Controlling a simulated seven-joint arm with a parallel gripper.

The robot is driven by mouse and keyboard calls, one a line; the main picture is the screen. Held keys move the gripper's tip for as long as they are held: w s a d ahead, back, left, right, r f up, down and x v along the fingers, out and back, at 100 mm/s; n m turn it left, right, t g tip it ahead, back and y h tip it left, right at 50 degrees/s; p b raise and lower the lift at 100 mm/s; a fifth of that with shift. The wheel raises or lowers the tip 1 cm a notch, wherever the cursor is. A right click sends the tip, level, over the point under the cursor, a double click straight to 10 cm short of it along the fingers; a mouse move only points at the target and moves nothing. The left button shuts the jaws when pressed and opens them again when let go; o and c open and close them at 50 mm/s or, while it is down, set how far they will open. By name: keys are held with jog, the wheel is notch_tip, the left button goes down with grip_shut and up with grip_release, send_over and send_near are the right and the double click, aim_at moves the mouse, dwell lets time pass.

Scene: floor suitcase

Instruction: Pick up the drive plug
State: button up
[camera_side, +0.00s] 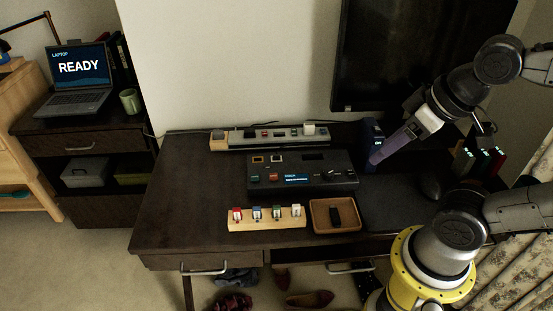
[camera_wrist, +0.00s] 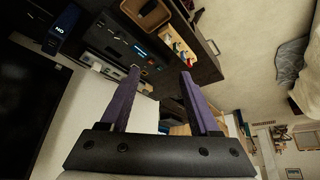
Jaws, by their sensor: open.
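No label marks the drive plug, so I cannot tell which item it is. Several small plugs with coloured parts stand in a wooden rack (camera_side: 267,225) at the desk's front; the rack also shows in the wrist view (camera_wrist: 179,48). A dark object (camera_side: 335,216) lies in a brown tray (camera_side: 350,204) right of the rack; the tray is at the top of the wrist view (camera_wrist: 135,14). My gripper (camera_side: 377,160), with purple fingers, is above the desk's right part, beside a dark blue device (camera_side: 372,133). In the wrist view its fingers (camera_wrist: 159,74) are apart and empty.
A dark control panel (camera_side: 300,184) with a small lit screen sits mid-desk. A power strip (camera_side: 270,137) lies along the back. Coloured upright items (camera_side: 482,160) stand at right, and a laptop (camera_side: 77,82) reading READY sits on the left cabinet. The desk's left part is clear.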

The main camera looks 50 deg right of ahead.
jog(key=w+r+m, duration=0.3)
jog(key=w+r, duration=0.1)
jog(key=r, duration=0.2)
jog(key=m+g, duration=0.6)
send_over(277, 154)
notch_tip(277, 154, down, 27)
jog(key=shift+s+f, duration=0.1)
jog(key=shift+w+f, duration=0.15)
jog(key=shift+f, duration=1.35)
jog(key=shift+w+f, duration=0.15)
jog(key=shift+f, duration=1.35)
grip_shut()
